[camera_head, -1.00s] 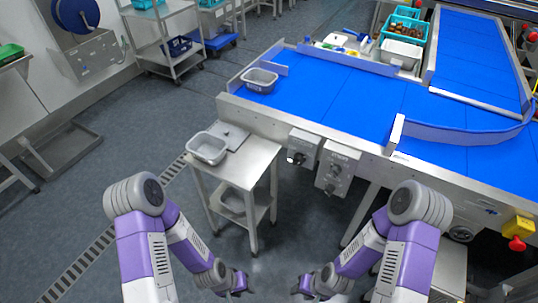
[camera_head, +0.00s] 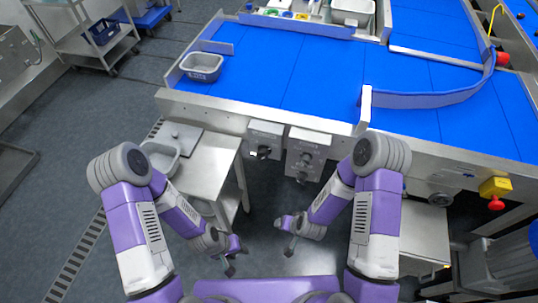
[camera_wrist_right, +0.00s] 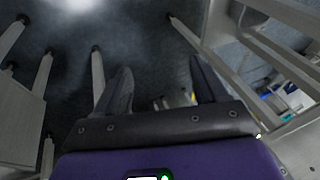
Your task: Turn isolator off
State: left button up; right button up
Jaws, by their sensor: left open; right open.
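Two grey control boxes hang on the front of the conveyor frame. The left box (camera_head: 265,139) carries a dark rotary knob, and the right box (camera_head: 307,152) carries several small knobs; I cannot tell which is the isolator or read its setting. My left gripper (camera_head: 230,268) is open and empty, low in front of the small steel table. My right gripper (camera_head: 288,247) is open and empty, below and in front of the boxes. In the right wrist view its two fingers (camera_wrist_right: 158,92) are apart over the dark floor.
The blue conveyor (camera_head: 320,80) lies beyond the boxes, with a grey tub (camera_head: 202,67) on it. A steel table (camera_head: 213,167) with another tub (camera_head: 160,157) stands left of the boxes. A yellow-and-red emergency stop (camera_head: 495,192) is at the right.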

jog(key=w+a+t+h+b, duration=0.1)
jog(key=w+a+t, duration=0.15)
jog(key=w, duration=0.35)
jog(key=m+t+h+b, duration=0.3)
jog(key=t+h+b, duration=0.35)
jog(key=t, duration=0.45)
send_near(261, 158)
jog(key=w, duration=0.3)
jog(key=shift+h, duration=0.45)
jog(key=x, duration=0.2)
jog(key=b+x, duration=0.1)
jog(key=x, duration=0.4)
jog(key=shift+w+d+f, duration=0.2)
jog(key=shift+d, duration=0.2)
pick_arm(q)
notch_tip(261, 158, down, 10)
jog(key=shift+s+r, duration=0.15)
jog(key=shift+a, duration=0.1)
pick_arm(e)
jog(key=c, duration=1.1)
jog(key=shift+o, duration=0.2)
